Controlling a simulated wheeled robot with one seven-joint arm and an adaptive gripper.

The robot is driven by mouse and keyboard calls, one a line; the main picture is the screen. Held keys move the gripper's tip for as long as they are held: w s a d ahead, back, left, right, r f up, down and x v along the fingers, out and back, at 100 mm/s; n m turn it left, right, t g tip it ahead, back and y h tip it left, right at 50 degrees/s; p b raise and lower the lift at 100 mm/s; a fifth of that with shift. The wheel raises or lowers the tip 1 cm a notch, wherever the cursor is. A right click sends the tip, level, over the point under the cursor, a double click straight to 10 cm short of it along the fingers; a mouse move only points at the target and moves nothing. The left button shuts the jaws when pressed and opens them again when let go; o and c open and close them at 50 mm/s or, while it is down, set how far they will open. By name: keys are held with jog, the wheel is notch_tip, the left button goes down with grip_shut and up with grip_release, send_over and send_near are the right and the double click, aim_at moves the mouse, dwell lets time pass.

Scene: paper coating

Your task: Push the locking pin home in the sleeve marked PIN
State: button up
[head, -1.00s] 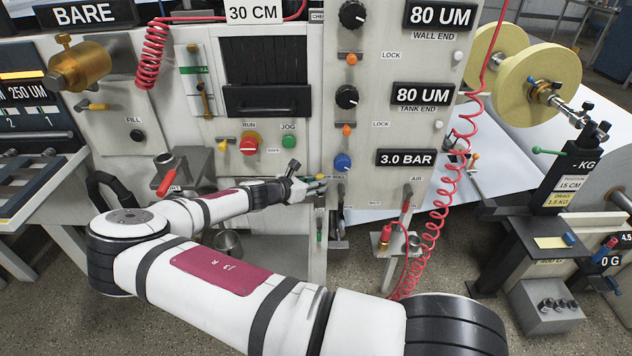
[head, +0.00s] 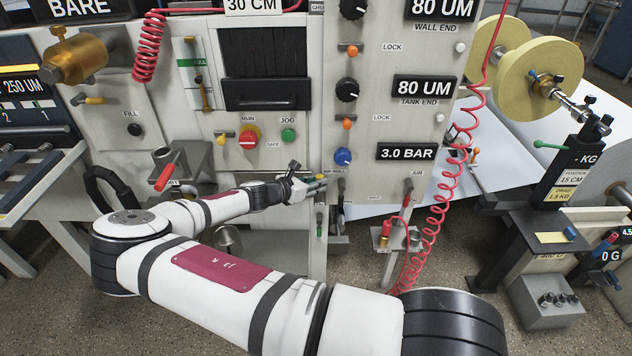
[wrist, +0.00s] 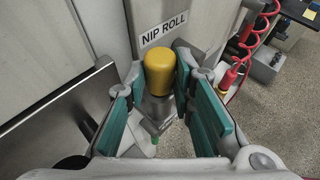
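I cannot make out a sleeve marked PIN or a locking pin in either view. A yellow-capped handle (wrist: 160,74) stands below the NIP ROLL label (wrist: 164,32) in the wrist view. My gripper (wrist: 158,88) is open, with its teal-padded fingers on either side of this handle. Gaps show beside the yellow cap, and the fingers are not closed on it. In the head view, my gripper (head: 318,182) is at the lower front of the machine panel, and the handle there is too small to tell clearly.
A red-handled bracket (head: 180,165) juts out to the left.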

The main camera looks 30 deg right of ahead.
jog(key=o, duration=0.4)
jog(key=shift+a, duration=0.1)
jog(key=v, duration=1.1)
jog(key=shift+a+r, duration=0.25)
jog(key=shift+a, duration=0.1)
jog(key=shift+s, duration=0.1)
